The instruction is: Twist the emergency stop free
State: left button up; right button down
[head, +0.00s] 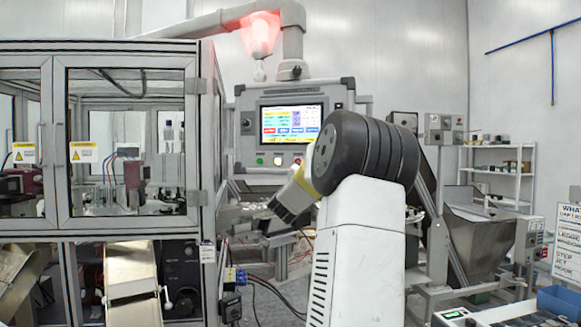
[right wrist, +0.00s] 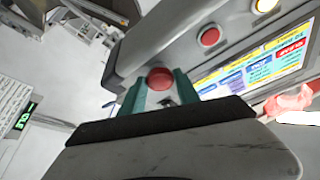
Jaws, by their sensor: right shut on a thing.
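The emergency stop (right wrist: 160,78) is a round red knob on the end of the control panel's button row. In the right wrist view it sits between the two green fingertips of my right gripper (right wrist: 160,90), which is shut on it. The control panel (head: 240,118) hangs in the middle of the head view, with a lit screen (head: 291,120). My right arm covers the panel's lower right part there, and I cannot make out the knob or my fingertips in that view. My left gripper is not in view.
A lamp (head: 261,35) glows red above the panel. A framed, windowed machine (head: 203,120) stands close on the left. A metal hopper (head: 480,240) stands on the right.

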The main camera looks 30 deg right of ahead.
jog(key=shift+m, duration=0.3)
jog(key=shift+r, duration=0.1)
jog(key=c, duration=0.9)
grip_release()
jog(key=v, duration=0.7)
jog(key=shift+s+a+f, duration=0.1)
jog(key=shift+a+f, duration=0.1)
jog(key=shift+a, duration=0.1)
